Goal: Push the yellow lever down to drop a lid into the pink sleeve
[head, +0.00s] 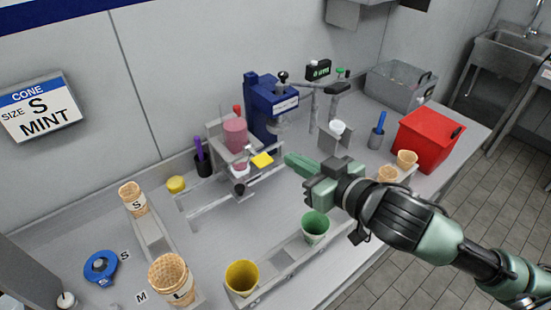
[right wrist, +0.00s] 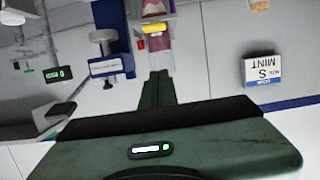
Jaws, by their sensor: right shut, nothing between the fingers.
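The yellow lever (head: 262,160) is a small flat paddle at the front of a grey dispenser frame on the counter. It also shows in the right wrist view (right wrist: 160,43). A pink cylinder (head: 236,133) stands in the frame, up and left of the lever. A white and pink cup-like piece (head: 240,170) sits below the cylinder; I cannot tell which of the two is the sleeve. No separate lid can be made out. My right gripper (head: 289,159) is shut and empty, its fingertips just right of the lever with a small gap apparent. My left gripper is out of view.
A blue press machine (head: 266,105) stands behind the dispenser. A green cup (head: 315,226) and a yellow cup (head: 242,276) sit in a front rack. Cones, including a large one (head: 171,278), stand at left. A red box (head: 425,140) is at right.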

